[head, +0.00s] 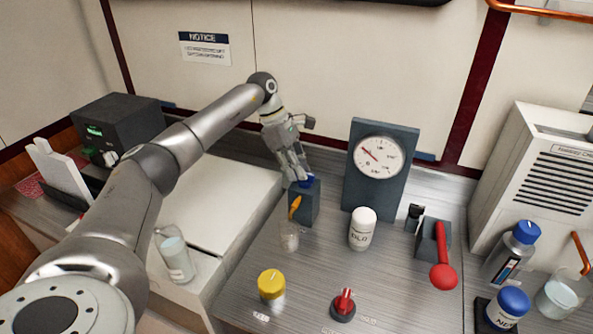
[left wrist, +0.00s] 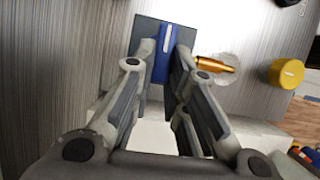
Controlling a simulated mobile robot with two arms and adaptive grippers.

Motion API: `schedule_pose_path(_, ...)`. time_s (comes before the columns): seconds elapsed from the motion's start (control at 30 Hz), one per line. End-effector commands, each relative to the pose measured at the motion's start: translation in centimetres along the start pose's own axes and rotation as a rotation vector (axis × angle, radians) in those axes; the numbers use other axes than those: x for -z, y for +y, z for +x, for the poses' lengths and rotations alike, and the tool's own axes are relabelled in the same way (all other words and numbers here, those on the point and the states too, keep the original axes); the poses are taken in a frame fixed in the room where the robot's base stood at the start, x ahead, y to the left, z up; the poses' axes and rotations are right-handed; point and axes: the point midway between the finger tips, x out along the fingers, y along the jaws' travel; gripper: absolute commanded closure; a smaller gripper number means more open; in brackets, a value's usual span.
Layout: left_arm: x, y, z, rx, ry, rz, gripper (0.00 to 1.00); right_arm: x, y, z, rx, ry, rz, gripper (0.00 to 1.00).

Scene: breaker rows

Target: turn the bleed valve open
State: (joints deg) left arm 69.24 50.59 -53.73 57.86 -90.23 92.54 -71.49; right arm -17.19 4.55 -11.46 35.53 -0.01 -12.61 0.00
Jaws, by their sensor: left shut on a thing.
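The bleed valve is a dark grey block (head: 305,203) with a blue handle (head: 304,182) on top and a brass spout (head: 295,207) on its front. My left gripper (head: 298,177) reaches down from above and is shut on the blue handle. In the left wrist view the blue handle (left wrist: 163,58), with a white line along it, lies between the two fingers (left wrist: 164,68). The brass spout (left wrist: 215,64) points right there. The fingers partly hide the block. My right gripper is not in view.
A clear cup (head: 289,236) stands below the spout. A gauge panel (head: 380,170) stands right of the valve. A white bottle (head: 362,229), a red-knobbed lever (head: 441,268), a yellow-capped jar (head: 271,287) and a red switch (head: 344,304) stand nearby on the bench.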

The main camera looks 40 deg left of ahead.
Motion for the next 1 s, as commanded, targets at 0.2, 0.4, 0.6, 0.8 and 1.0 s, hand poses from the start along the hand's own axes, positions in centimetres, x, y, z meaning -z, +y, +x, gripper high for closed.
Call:
schedule_pose_path(0.2,0.01,0.2,-0.13,0.009,0.0,0.033,1.0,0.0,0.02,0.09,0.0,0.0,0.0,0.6)
schedule_pose_path(0.4,0.0,0.2,-0.15,0.011,0.001,0.04,1.0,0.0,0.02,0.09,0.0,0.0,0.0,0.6)
schedule_pose_path(0.6,0.0,0.2,-0.16,0.011,0.001,0.039,1.0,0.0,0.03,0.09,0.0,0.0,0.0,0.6)
schedule_pose_path(0.8,0.0,0.17,-0.12,0.012,0.001,0.038,0.64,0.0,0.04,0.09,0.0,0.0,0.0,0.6)
schedule_pose_path(1.0,0.01,0.14,-0.05,0.013,0.001,0.038,0.64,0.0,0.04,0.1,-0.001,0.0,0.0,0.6)
